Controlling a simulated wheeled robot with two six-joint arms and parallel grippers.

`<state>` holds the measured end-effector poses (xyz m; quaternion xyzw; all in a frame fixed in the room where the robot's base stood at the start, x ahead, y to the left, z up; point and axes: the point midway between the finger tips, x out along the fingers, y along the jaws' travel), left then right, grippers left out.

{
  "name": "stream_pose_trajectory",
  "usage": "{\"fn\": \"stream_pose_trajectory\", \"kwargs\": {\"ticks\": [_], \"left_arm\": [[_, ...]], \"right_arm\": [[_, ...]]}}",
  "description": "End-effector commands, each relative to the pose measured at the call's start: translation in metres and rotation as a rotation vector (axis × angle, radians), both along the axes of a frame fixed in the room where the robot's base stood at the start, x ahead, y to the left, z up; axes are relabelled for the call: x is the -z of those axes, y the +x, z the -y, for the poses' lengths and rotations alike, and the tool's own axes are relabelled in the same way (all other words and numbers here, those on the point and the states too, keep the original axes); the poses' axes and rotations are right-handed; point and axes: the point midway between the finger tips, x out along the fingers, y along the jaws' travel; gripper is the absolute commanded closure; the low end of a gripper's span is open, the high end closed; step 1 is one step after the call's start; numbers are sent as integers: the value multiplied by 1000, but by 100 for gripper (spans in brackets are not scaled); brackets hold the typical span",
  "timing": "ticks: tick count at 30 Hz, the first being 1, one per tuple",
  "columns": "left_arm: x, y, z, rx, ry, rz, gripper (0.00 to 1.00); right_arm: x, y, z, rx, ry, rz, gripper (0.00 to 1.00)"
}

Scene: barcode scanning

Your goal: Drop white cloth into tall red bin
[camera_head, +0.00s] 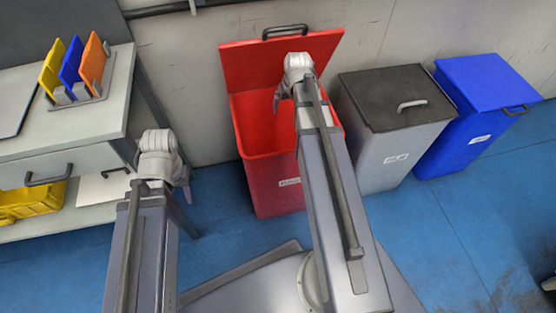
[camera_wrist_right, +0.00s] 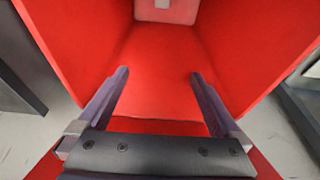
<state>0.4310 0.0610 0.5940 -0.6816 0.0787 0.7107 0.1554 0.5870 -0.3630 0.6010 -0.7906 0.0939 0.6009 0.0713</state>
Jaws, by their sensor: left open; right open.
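The tall red bin (camera_head: 266,150) stands against the wall with its lid (camera_head: 280,62) raised. My right gripper (camera_head: 279,102) is over its opening. In the right wrist view my right gripper (camera_wrist_right: 160,74) is open and empty, with the bin's red inside (camera_wrist_right: 160,50) beyond the fingers. A pale, flat patch (camera_wrist_right: 150,12) with a small grey square shows at the top edge of that view; I cannot tell whether it is the white cloth. No cloth is clearly seen elsewhere. My left gripper (camera_head: 187,191) is open, low beside the bench, mostly hidden by its arm.
A grey bin (camera_head: 390,135) with a black lid and a blue bin (camera_head: 480,110) stand to the right, both closed. At left, a bench (camera_head: 60,135) holds a rack with yellow, blue and orange boards (camera_head: 70,65). A yellow crate (camera_head: 35,200) sits below.

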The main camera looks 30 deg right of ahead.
Motion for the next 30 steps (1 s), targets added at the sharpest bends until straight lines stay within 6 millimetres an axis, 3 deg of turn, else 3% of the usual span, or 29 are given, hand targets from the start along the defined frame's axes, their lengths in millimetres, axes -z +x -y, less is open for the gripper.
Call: {"fn": "stream_pose_trajectory", "kwargs": {"ticks": [1,13,30], "left_arm": [[-11,0,0,0,-1,0,53],[-59,0,1,-2,-5,-1,53],[-62,0,1,-1,-5,-2,53]], "right_arm": [[-11,-2,-1,0,0,0,0],[-59,-15,-4,0,0,0,0],[-62,-17,-4,0,0,0,0]]}}
